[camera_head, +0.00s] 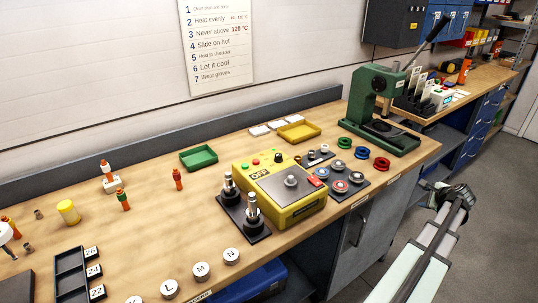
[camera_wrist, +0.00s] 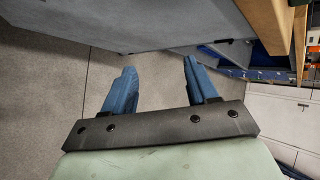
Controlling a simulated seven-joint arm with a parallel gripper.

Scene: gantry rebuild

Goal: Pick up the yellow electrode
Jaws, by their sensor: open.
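My gripper (camera_head: 448,190) is at the right in the head view, out in front of the bench and far from the cylinder. In the wrist view the two blue fingers of my gripper (camera_wrist: 160,66) are apart with nothing between them. The yellow cylinder is not in the wrist view.
A yellow machine marked OFF (camera_head: 285,190) and a black base with two posts (camera_head: 243,222) stand mid-bench. A green press (camera_head: 375,105) stands at the right end. Green (camera_head: 199,158) and yellow (camera_head: 299,131) trays lie behind. Small orange-banded parts (camera_head: 123,201) stand near the cylinder.

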